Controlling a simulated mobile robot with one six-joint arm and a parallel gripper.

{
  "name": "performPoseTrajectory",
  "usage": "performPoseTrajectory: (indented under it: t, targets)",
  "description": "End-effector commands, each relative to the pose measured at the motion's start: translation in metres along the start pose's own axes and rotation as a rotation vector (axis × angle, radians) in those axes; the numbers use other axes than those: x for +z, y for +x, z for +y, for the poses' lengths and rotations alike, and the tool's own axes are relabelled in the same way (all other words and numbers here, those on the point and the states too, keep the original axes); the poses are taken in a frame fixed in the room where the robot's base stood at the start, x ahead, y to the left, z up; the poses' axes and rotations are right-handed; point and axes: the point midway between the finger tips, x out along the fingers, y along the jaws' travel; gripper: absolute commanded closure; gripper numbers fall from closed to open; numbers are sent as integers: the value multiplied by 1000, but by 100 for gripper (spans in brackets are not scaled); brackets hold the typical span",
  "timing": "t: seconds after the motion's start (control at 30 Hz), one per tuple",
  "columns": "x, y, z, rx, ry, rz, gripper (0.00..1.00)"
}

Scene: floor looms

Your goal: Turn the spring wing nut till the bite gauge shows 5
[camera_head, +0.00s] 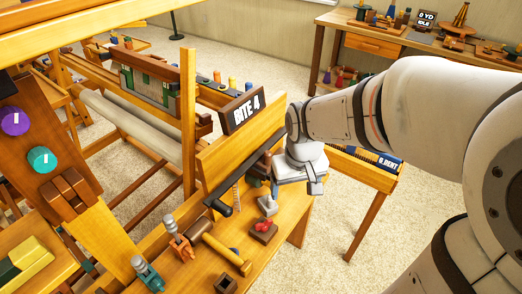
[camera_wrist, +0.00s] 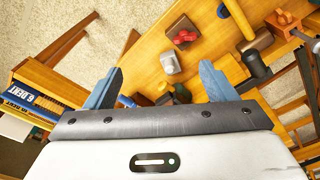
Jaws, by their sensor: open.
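My gripper (camera_head: 295,187) is beside the right end of that board, above the wooden bench. In the wrist view its two blue-grey fingers (camera_wrist: 160,82) are spread wide with nothing gripped. Small dark parts (camera_wrist: 168,95) show between and beyond the fingers, partly hidden by the gripper body. I cannot make out the spring wing nut for certain. A thin ribbed, spring-like post (camera_head: 236,198) stands near the dark bar.
A long dark bar (camera_head: 250,175) slants beside my gripper. On the bench are a mallet (camera_head: 226,253), a brown block with a red top (camera_head: 263,231), a grey piece (camera_head: 267,206) and upright tools (camera_head: 178,240). A "DENT" label (camera_head: 388,162) sits right.

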Motion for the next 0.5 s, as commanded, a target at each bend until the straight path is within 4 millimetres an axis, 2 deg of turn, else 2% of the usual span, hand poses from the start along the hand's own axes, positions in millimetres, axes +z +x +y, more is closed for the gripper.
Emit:
performPoseTrajectory:
  t: [0.03, 0.2, 0.3, 0.5]
  targets:
    - [-9, 38, -11, -4, -37, -27, 20]
    - [-34, 102, -38, -11, -123, -75, 20]
    - [-41, 125, -49, -12, -154, -92, 20]
    - [-46, 148, -58, -13, -179, -106, 20]
